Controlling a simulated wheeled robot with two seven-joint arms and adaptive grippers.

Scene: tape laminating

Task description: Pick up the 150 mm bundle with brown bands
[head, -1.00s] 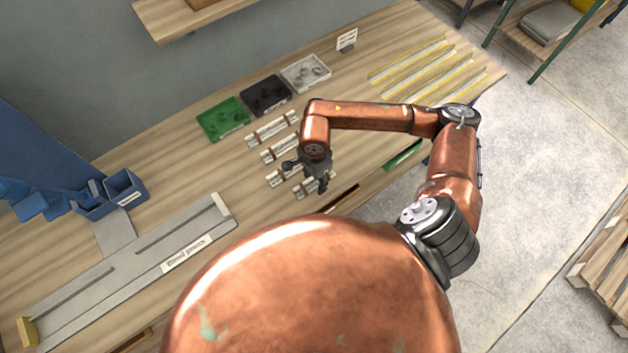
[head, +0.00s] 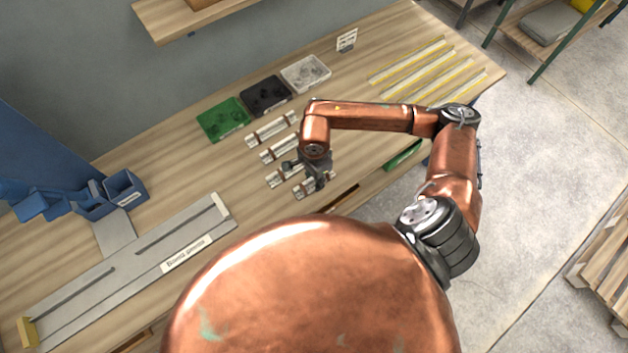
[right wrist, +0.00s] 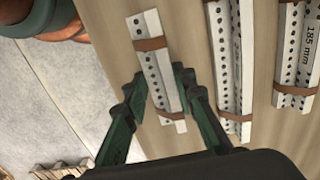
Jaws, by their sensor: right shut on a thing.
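The bundle in my right gripper is a short pair of pale perforated strips with brown bands; it shows in the right wrist view (right wrist: 147,28) and at the table's front side in the head view (head: 301,193). No length mark is readable on it. My right gripper (right wrist: 159,74) is shut on its middle, one finger on each side, with a brown band showing near each end. In the head view my right gripper (head: 313,181) is low over the table and hides part of the bundle. My left gripper is not in view.
Longer banded bundles lie beside it, one (right wrist: 298,50) marked 185 mm. A green tray (head: 223,119), a black tray (head: 266,95) and a clear tray (head: 306,73) stand behind. A grey metal fixture (head: 135,267) lies left. Yellow-edged strips (head: 425,70) lie at the right.

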